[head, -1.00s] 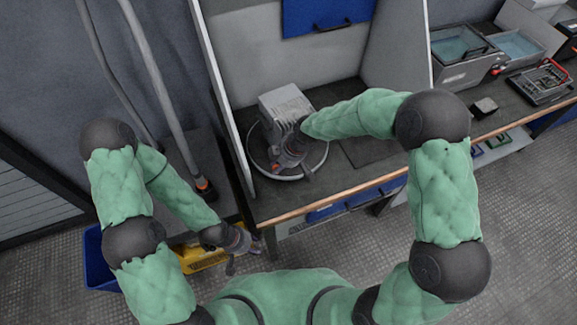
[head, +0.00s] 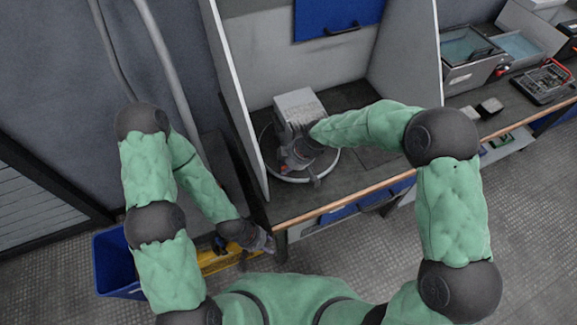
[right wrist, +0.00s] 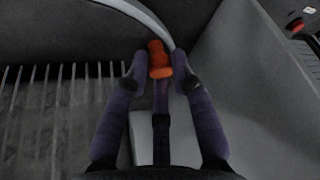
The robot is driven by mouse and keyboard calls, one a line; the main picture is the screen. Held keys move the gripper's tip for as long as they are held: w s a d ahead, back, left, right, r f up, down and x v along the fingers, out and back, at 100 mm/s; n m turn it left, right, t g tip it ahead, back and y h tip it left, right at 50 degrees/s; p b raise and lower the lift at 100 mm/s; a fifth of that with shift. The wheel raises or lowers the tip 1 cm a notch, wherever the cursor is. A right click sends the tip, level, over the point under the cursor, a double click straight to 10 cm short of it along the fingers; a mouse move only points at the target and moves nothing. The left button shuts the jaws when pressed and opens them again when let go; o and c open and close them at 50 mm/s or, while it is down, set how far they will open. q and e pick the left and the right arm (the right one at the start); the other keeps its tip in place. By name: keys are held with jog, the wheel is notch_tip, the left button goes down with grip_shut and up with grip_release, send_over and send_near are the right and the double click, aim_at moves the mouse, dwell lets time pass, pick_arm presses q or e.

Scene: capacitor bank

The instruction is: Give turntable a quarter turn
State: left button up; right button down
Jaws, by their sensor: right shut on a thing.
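The turntable (head: 332,170) is a round disc with a pale rim, on the dark bench between two upright panels. A grey box-shaped unit (head: 298,104) stands on it, its front partly hidden by my right arm. My right gripper (head: 290,166) is low at the turntable's front, in front of the unit. In the right wrist view, its fingers (right wrist: 160,64) are shut on an orange knob (right wrist: 157,50) beside the curved pale rim (right wrist: 140,14). My left gripper (head: 264,244) hangs in front of the bench, away from the turntable; its finger opening is too small to tell.
The left panel (head: 236,100) and right panel (head: 408,60) flank the turntable closely. A wooden edge (head: 350,197) runs along the bench front. Liquid-filled tubs (head: 470,48) and a small dark block (head: 490,106) are at right. A blue bin (head: 115,262) is on the floor at left.

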jog(key=shift+a+r, duration=0.1)
jog(key=shift+a, duration=0.1)
jog(key=c, duration=1.1)
grip_release()
jog(key=shift+a, duration=0.2)
jog(key=shift+d, duration=0.15)
jog(key=v, duration=1.2)
